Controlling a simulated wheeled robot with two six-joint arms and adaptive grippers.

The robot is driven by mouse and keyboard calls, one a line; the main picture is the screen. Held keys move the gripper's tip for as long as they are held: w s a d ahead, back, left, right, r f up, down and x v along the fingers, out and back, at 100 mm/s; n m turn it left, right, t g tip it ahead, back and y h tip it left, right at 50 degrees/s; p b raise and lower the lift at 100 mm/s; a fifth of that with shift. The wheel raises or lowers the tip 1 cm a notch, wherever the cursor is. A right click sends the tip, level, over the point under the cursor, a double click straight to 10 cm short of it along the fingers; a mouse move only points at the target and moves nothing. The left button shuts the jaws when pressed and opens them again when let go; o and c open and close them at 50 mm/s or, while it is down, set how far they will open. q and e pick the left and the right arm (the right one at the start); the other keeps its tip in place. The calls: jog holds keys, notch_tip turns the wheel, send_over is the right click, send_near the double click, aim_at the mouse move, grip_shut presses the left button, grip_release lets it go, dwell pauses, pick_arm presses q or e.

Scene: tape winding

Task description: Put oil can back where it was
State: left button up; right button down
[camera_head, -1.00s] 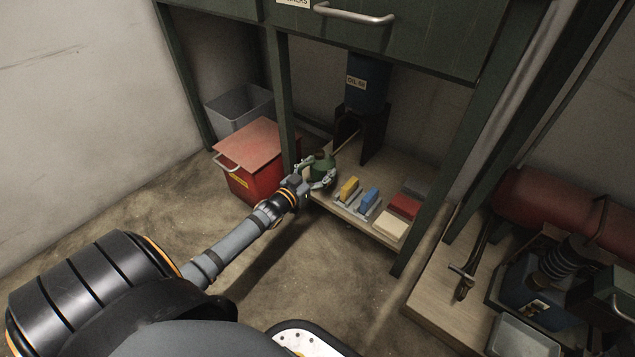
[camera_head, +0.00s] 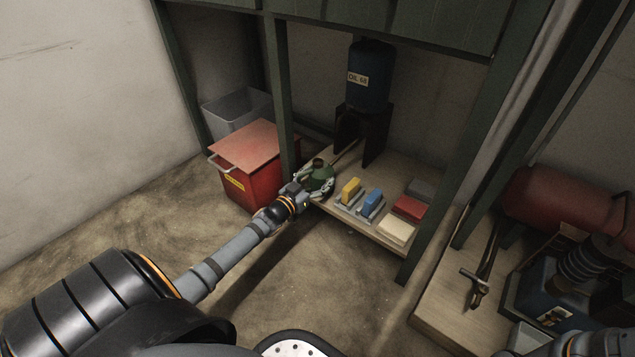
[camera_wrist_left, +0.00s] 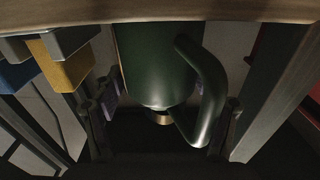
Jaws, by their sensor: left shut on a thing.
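The oil can (camera_head: 319,176) is dark green with a loop handle and a brass-coloured fitting on top. My left gripper (camera_head: 314,184) is shut around it at the front left corner of the low wooden shelf (camera_head: 370,229). In the left wrist view, which is upside down, the green can body (camera_wrist_left: 153,60) sits between the two fingers, with its handle to the right. The can's base is close to the shelf; I cannot tell whether it touches. My right gripper is not in view.
Yellow (camera_head: 350,190) and blue (camera_head: 372,200) blocks stand right of the can, with red (camera_head: 411,207) and cream (camera_head: 397,229) pieces beyond. A blue oil drum (camera_head: 369,78) on a black stand (camera_head: 376,135) is behind. A red lidded bin (camera_head: 240,187) and a green post (camera_head: 281,110) are close on the left.

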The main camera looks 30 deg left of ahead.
pick_arm(q)
jog(key=o, duration=1.4)
